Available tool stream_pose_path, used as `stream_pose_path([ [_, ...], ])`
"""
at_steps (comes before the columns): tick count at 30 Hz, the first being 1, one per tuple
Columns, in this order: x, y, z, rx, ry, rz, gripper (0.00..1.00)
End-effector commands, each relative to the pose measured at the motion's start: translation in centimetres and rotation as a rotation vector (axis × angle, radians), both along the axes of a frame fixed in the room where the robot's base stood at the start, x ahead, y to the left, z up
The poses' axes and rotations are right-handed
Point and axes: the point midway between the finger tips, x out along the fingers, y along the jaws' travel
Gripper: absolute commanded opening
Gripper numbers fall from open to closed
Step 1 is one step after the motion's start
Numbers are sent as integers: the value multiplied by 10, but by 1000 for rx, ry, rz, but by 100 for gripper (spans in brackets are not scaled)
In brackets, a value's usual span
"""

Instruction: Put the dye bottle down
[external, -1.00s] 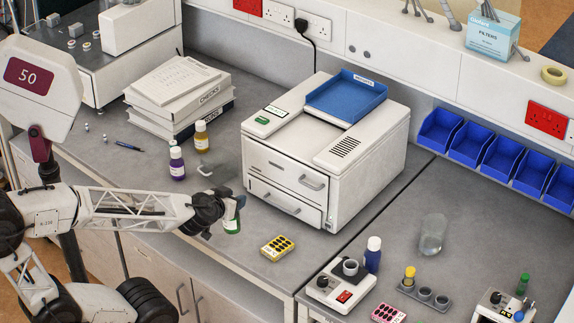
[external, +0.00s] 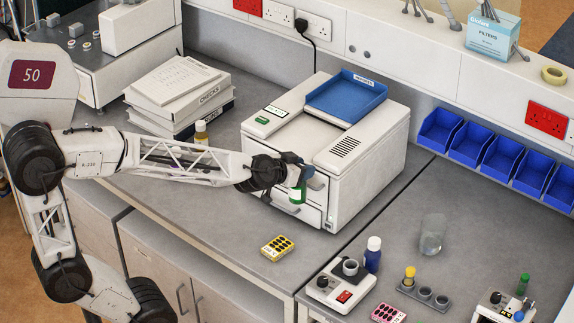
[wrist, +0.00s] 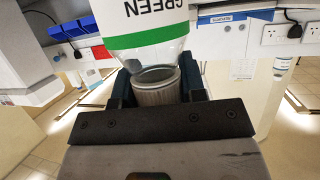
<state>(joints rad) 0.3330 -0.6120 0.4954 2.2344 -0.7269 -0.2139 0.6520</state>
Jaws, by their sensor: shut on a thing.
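In the wrist view the bottle (wrist: 150,36) shows a green band and the upside-down word "GREEN". Its ribbed cap (wrist: 157,88) sits between the two fingers of my gripper (wrist: 158,92). Part of the cap is hidden by the gripper body.
The white machine (external: 300,130) with drawers and a blue tray (external: 345,96) stands close behind. A yellow button pad (external: 277,247) lies near the bench's front edge. Bare bench (external: 215,222) lies in front.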

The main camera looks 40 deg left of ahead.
Motion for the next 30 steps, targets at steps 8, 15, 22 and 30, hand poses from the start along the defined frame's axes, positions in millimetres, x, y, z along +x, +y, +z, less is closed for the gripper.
stream_pose_path([
  [8, 30, -39, 15, 4, 4, -65, 0],
  [15, 53, -69, 19, 7, 8, -105, 0],
  [22, 76, -94, 10, 9, 13, -123, 0],
  [30, 103, -122, -12, 9, 14, -128, 0],
])
